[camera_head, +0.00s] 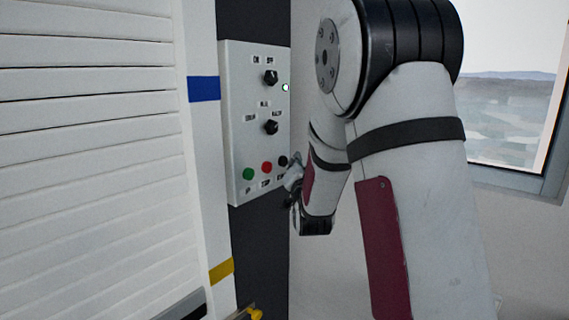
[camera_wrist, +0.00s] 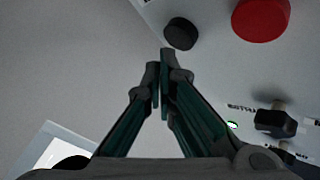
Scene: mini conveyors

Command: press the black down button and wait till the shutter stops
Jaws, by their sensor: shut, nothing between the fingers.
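The black down button (camera_head: 283,161) sits at the lower right of the control panel (camera_head: 237,120), right of the red button (camera_head: 267,167) and the green button (camera_head: 248,174). In the wrist view the black button (camera_wrist: 181,33) lies just beyond my fingertips, with the red button (camera_wrist: 261,17) to its right. My gripper (camera_head: 294,174) is shut and empty, its tips close to the black button; it also shows in the wrist view (camera_wrist: 160,68). I cannot tell whether the tips touch it. The white slatted shutter (camera_head: 85,130) fills the left of the head view.
Two black knobs (camera_head: 271,77) and (camera_head: 271,127) stand out from the panel above the buttons. Blue tape (camera_head: 204,89) and yellow tape (camera_head: 221,270) mark the shutter's frame post. A window (camera_head: 515,90) is at the right.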

